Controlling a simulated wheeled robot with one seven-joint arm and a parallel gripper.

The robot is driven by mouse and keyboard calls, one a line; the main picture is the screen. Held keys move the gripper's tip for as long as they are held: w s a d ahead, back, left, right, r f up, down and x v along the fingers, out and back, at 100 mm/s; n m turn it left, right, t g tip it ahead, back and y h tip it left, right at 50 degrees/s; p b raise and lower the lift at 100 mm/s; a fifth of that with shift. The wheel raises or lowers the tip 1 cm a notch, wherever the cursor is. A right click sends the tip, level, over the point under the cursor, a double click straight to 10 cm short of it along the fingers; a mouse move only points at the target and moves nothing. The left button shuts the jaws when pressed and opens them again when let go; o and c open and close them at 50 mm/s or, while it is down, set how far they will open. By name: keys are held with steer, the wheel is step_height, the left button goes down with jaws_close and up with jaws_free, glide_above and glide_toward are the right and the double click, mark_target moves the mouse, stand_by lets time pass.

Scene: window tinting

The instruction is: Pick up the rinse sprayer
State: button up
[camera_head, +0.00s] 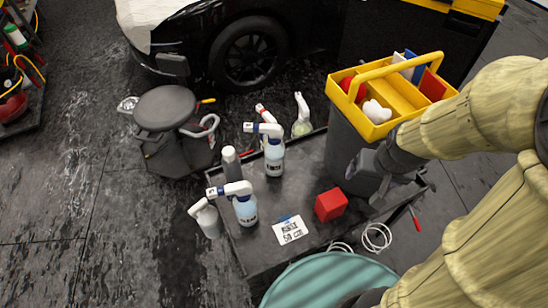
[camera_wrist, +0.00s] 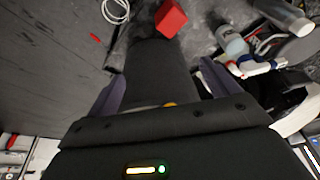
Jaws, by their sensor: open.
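Several spray bottles stand on the low dark cart (camera_head: 262,250), and I cannot tell which is the rinse sprayer. A front bottle (camera_head: 245,208) and one behind it (camera_head: 274,155) have white heads and bluish bodies with labels. A paler bottle (camera_head: 207,219) is at the cart's left edge, and a greenish one (camera_head: 301,122) is at the back. My gripper (camera_head: 375,178) is open at the cart's right side, by the dark bin, away from the bottles. In the wrist view its fingers (camera_wrist: 160,85) flank a dark rounded form; contact is unclear. A bottle (camera_wrist: 232,42) shows right.
A yellow caddy (camera_head: 401,88) tops a dark bin (camera_head: 346,130). A red block (camera_head: 331,205) and a printed card (camera_head: 290,230) lie on the cart. A stool (camera_head: 165,108) stands left, a black car (camera_head: 205,45) behind. A teal round surface (camera_head: 330,280) is in front.

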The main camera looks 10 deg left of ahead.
steer(key=shift+o, duration=0.7)
steer(key=w+a+f+t+b, duration=0.1)
steer(key=w+a+f+b, duration=0.1)
steer(key=w+a+f, duration=0.1)
steer(key=w+a+f+t+b, duration=0.2)
steer(key=w+a+f, duration=0.1)
steer(key=f, duration=0.5)
steer(key=shift+w+a+f+m+b, duration=0.15)
steer(key=shift+w+a+m+b, duration=0.2)
steer(key=shift+w, duration=0.5)
steer(key=n+t+y+b, duration=0.5)
steer(key=t+b, duration=0.6)
steer(key=b, duration=0.2)
glide_toward(276, 161)
steer(key=v, duration=0.5)
steer(key=shift+d+m, duration=0.15)
steer(key=shift+m, duration=0.1)
steer(key=p+x, duration=0.1)
steer(key=x, duration=1.1)
